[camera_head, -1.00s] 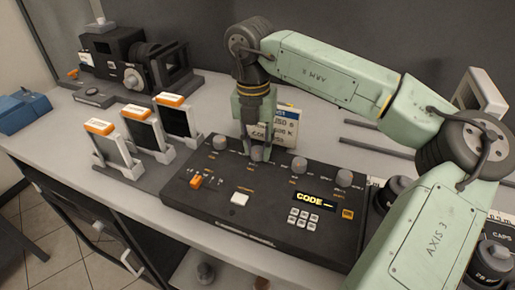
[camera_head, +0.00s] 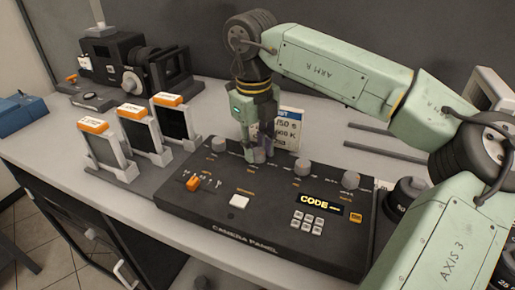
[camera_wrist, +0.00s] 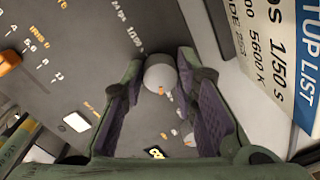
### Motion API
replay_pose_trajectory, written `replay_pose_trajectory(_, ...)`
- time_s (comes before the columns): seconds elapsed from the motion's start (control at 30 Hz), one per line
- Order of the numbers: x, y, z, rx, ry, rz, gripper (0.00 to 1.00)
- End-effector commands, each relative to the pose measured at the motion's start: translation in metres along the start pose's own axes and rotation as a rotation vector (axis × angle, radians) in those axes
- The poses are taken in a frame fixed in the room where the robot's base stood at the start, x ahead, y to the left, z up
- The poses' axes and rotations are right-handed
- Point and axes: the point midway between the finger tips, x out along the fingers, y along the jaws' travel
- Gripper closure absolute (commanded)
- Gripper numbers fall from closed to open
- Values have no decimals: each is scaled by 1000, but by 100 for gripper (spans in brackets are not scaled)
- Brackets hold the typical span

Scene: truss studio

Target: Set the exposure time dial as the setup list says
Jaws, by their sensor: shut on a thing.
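The black camera panel (camera_head: 275,237) lies on the bench with a row of grey dials along its back. My gripper (camera_head: 258,155) points down at the second dial from the left. In the wrist view, my gripper (camera_wrist: 160,75) is shut on this round grey dial (camera_wrist: 161,72), with a finger on each side.
Other dials stand to the left (camera_head: 218,144) and right (camera_head: 303,167) of the held one. The panel also bears an orange switch (camera_head: 193,182), a white button (camera_head: 239,202), a keypad (camera_head: 306,221) and a lit "CODE" display (camera_head: 318,203). Orange-topped frames (camera_head: 137,132) stand at left.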

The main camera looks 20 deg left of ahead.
Motion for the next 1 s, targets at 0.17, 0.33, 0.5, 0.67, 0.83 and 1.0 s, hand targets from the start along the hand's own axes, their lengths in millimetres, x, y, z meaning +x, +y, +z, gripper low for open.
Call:
replay_pose_trajectory(0.17, 0, 0, 0, -128, -8, 0, 100)
replay_pose_trajectory(0.33, 0, 1, 0, -216, -13, 0, 100)
replay_pose_trajectory(0.5, 0, 1, 0, -270, -16, 0, 100)
replay_pose_trajectory(0.67, 0, 1, 0, -294, -17, 0, 100)
replay_pose_trajectory(0.83, 0, 1, 0, -299, -17, 0, 100)
replay_pose_trajectory(1.0, 0, 1, 0, -299, -17, 0, 100)
